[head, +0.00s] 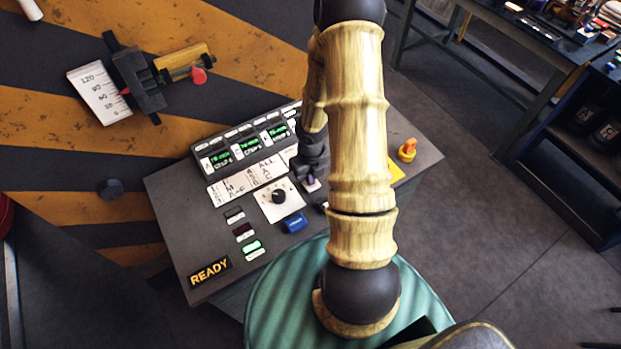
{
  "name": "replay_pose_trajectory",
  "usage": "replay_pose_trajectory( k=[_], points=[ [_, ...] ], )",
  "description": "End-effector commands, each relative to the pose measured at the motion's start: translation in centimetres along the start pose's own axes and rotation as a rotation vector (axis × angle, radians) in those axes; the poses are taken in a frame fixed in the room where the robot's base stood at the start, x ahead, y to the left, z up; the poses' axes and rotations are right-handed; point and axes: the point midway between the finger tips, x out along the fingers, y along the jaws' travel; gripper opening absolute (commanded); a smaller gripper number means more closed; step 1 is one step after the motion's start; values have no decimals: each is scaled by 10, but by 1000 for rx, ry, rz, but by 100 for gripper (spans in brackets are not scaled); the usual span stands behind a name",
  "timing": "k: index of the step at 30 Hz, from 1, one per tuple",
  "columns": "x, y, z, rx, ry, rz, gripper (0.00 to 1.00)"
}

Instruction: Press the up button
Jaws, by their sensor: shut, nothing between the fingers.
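The control panel (175,215) is a grey slanted desk with several controls. I cannot make out which one is the up button; the labels are too small to read. My gripper (309,180) is shut and empty. It points down at the panel, right of the white plate with the black knob (278,196). A small white and purple part shows at its tip, and I cannot tell whether they touch. A blue button (295,222) sits below the knob. My arm hides the panel's middle right.
Green-lit displays (250,144) line the panel's back. An orange knob (407,150) stands at its right. A READY sign (210,271) is at the front left. A gauge (100,93) stands beyond. A workbench (520,40) is at the back right, with clear floor before it.

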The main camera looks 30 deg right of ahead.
Motion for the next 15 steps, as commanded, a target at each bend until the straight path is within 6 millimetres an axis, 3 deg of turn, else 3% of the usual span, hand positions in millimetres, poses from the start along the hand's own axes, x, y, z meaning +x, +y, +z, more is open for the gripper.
replay_pose_trajectory(
  k=[10, 15],
  points=[
    [2, 0, 0, 0, -1, 0, 0],
    [15, 0, 0, -2, 0, 0, 0]
  ],
)
